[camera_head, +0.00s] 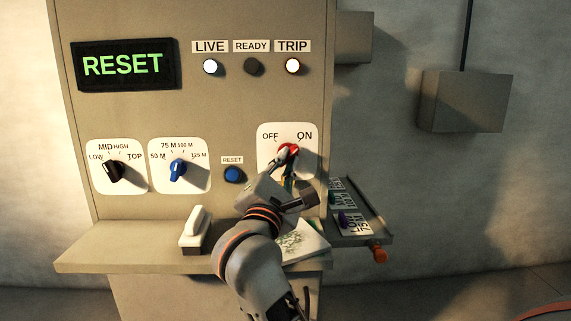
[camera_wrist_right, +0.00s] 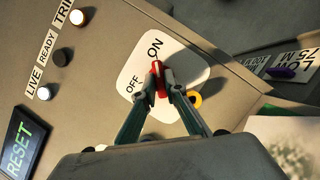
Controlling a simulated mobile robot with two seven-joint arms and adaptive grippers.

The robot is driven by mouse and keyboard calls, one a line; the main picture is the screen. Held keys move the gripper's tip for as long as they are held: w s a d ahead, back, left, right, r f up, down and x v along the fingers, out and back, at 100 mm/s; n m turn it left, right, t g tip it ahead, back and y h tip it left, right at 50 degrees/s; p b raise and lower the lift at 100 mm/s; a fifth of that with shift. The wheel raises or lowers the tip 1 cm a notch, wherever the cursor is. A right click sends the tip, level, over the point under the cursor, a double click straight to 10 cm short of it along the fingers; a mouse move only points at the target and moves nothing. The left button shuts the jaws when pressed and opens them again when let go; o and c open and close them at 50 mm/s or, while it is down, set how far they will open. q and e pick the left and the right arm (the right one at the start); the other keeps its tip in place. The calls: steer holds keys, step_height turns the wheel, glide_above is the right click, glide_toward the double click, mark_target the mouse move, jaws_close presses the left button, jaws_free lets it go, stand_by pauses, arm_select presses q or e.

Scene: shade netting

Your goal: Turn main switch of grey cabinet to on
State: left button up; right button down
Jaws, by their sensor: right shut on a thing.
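The grey cabinet (camera_head: 220,110) faces me. Its main switch is a red handle (camera_head: 289,149) on a white plate (camera_head: 266,157) marked OFF at left and ON at right. My right gripper (camera_head: 285,158) is shut on the red handle and hides part of it. In the right wrist view the gripper's two fingertips (camera_wrist_right: 168,91) pinch the red handle (camera_wrist_right: 156,75), whose far end points towards the word ON. My left gripper is not in view.
The display (camera_head: 125,65) reads RESET. The LIVE lamp (camera_head: 210,66) and TRIP lamp (camera_head: 292,66) are lit; READY (camera_head: 252,66) is dark. Two selector knobs and a blue reset button (camera_head: 234,174) sit left. A white-handled object (camera_head: 195,228) stands on the ledge (camera_head: 120,250).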

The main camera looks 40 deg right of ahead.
steer(key=c, duration=2.1)
jaws_free()
steer(key=v, duration=0.7)
steer(key=shift+s+a, duration=0.15)
steer(key=shift+a, duration=0.05)
